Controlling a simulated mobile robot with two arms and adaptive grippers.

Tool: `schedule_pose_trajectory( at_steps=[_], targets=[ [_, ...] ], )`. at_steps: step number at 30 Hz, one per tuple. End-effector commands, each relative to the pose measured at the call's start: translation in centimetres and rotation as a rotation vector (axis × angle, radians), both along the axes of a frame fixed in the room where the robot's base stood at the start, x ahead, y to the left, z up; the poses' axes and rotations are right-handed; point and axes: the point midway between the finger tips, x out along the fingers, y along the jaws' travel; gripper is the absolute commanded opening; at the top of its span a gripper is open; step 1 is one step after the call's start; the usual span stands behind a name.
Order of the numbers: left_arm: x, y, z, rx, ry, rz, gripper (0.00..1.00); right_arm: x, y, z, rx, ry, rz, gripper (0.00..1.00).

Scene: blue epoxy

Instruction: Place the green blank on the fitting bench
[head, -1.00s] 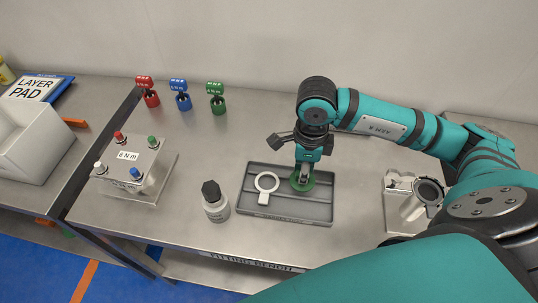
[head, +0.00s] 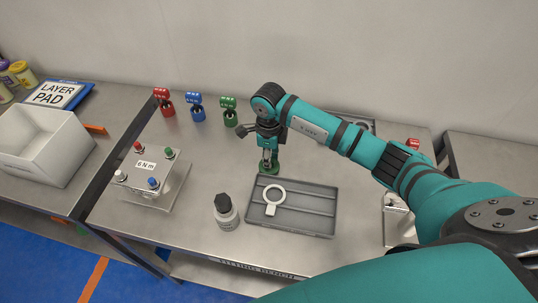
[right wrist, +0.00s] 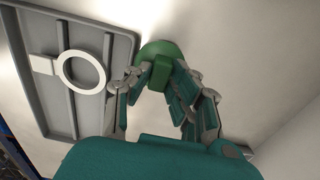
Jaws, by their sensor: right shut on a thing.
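The green blank (head: 268,169) is in my right gripper (head: 268,160), just behind the grey tray's back left part in the head view. In the right wrist view the green blank (right wrist: 158,52) sits between the fingertips of my right gripper (right wrist: 160,75), which is shut on its block-like grip. The blank is over the bare metal top of the fitting bench (head: 205,165). I cannot tell whether it touches the surface. My left gripper is not in view.
The grey tray (head: 325,233) holds a white ring with a tab (head: 271,201). A dark-capped bottle (head: 227,214) stands left of it. A 6 N m fixture (head: 160,187) and red, blue and green tools (head: 197,108) stand further left and back. A white box (head: 45,165) sits on the left bench.

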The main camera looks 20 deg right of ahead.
Motion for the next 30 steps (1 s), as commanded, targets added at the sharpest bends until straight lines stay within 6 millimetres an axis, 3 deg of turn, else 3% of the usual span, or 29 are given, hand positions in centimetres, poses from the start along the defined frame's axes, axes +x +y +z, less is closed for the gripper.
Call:
schedule_pose_trajectory(
  at_steps=[3, 14, 15, 19, 30],
  targets=[
    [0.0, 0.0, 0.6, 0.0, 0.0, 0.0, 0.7, 0.1, 0.0, -0.7, 0.002, -0.003, -0.001, 0.0],
    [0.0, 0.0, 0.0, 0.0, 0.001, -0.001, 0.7, 0.1, 0.0, -1.4, 0.001, -0.005, 0.0, 0.0],
    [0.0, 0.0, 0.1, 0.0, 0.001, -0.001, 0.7, 0.1, 0.0, -1.2, 0.001, -0.005, 0.0, 0.23],
    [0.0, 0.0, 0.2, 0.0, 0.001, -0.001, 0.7, 0.1, 0.0, -1.2, 0.001, -0.004, -0.001, 0.4],
    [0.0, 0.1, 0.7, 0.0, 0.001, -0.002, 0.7, 0.1, 0.0, -0.6, 0.002, -0.004, -0.001, 0.43]
  ],
)
